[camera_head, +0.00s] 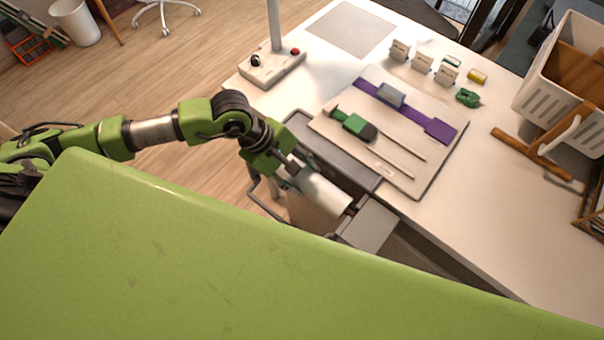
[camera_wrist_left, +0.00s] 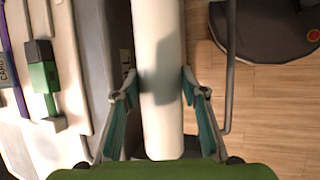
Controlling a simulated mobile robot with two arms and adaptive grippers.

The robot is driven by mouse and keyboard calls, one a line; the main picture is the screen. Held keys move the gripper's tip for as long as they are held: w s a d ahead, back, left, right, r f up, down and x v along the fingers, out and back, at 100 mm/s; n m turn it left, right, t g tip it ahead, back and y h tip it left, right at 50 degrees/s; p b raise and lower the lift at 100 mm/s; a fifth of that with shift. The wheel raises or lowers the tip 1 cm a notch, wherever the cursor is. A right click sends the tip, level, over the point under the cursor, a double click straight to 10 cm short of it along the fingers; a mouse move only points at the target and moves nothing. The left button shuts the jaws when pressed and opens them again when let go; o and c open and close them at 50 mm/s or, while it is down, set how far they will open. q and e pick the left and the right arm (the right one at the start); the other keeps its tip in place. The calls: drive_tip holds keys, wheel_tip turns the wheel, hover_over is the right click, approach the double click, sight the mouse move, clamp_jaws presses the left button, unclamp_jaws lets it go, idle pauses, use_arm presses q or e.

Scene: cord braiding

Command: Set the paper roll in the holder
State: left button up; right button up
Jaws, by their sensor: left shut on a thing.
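The paper roll is a white cylinder (camera_head: 328,195) at the table's near edge. It fills the middle of the left wrist view (camera_wrist_left: 162,105). My left gripper (camera_head: 300,177) is shut on it, with its teal-padded fingers (camera_wrist_left: 160,84) on either side of the roll. The roll lies tilted, its free end pointing down and right in the head view, close to a grey box-like part (camera_head: 370,227) by the table edge. I cannot tell whether that part is the holder, or whether the roll touches it. My right gripper is not in view.
A white board (camera_head: 405,170) with a green-and-black tool and a purple strap lies on the white table (camera_head: 480,215). A lamp base (camera_head: 272,66) stands at the far left. A white basket (camera_head: 545,95) and a wooden piece (camera_head: 530,148) are at right.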

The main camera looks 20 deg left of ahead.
use_arm(q)
drive_tip(key=shift+f+b, duration=0.65)
drive_tip(key=shift+b, duration=0.2)
idle(0.7)
drive_tip(key=o, duration=1.4)
drive_tip(key=shift+o, duration=0.2)
